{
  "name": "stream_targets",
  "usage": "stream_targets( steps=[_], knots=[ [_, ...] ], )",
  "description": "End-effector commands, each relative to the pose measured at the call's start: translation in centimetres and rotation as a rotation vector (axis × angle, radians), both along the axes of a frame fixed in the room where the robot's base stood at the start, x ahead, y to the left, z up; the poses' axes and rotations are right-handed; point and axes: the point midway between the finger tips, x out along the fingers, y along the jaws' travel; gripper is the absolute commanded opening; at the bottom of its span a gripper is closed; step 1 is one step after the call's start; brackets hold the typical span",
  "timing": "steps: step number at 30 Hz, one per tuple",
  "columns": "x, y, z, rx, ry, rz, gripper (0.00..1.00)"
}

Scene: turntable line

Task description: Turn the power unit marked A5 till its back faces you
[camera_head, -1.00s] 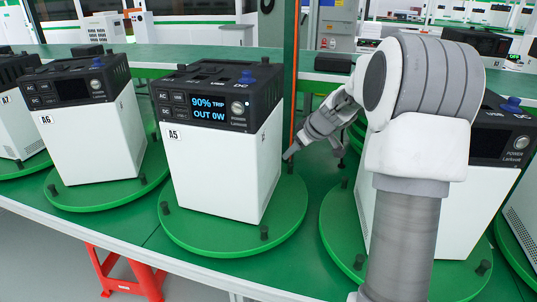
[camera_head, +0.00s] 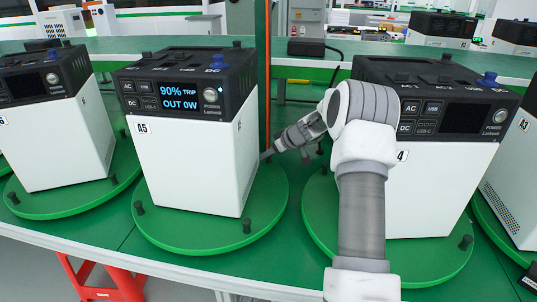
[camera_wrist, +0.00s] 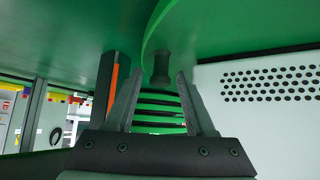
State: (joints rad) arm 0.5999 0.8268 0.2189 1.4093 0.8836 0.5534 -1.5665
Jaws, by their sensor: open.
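The power unit marked A5 (camera_head: 190,165) is a white box with a black top, its lit front display facing me. It stands upright on a round green turntable (camera_head: 265,205) with short dark pegs (camera_head: 246,226). My gripper (camera_head: 284,156) is low at the right of A5, near the turntable's back right edge. In the wrist view my gripper (camera_wrist: 160,74) has its two fingers apart. A dark peg (camera_wrist: 161,66) on a green disc shows between or beyond the fingertips; I cannot tell which. Contact with A5 is unclear.
A unit labelled A4 (camera_head: 430,190) stands close on the right, partly behind my arm. Another white unit (camera_head: 60,145) is on the left. A perforated white panel (camera_wrist: 270,85) lies right of the fingers in the wrist view. An orange-edged post (camera_head: 267,75) rises behind A5.

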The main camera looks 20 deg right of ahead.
Motion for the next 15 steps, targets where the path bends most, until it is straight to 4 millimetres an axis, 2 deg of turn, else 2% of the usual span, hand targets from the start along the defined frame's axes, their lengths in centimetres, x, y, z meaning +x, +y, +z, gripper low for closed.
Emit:
stream_targets(
  steps=[9, 15],
  knots=[
    [0.23, 0.11, -0.23, 0.000, 0.000, 0.000, 0.55],
    [0.21, 0.10, -0.22, 0.000, 0.000, 0.000, 0.19]
  ],
)
